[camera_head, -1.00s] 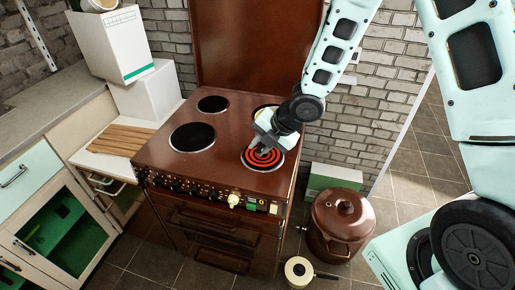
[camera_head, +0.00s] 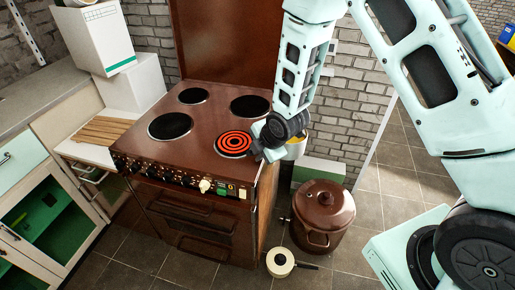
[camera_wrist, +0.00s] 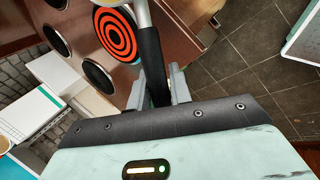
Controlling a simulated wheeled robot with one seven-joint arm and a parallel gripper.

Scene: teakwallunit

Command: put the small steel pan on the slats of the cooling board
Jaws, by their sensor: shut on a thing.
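In the wrist view my gripper (camera_wrist: 160,88) is shut on a black handle (camera_wrist: 149,55). The handle continues into a steel part (camera_wrist: 143,12), taken to be the small steel pan, which runs out at the top edge; the pan's bowl is not clearly seen.
The brown stove (camera_head: 192,130) has one glowing red hob (camera_head: 234,144) and several dark ones. White boxes (camera_head: 130,82) stand behind the cooling board. A brown lidded pot (camera_head: 322,212) and a cream pan (camera_head: 280,262) are on the floor at right.

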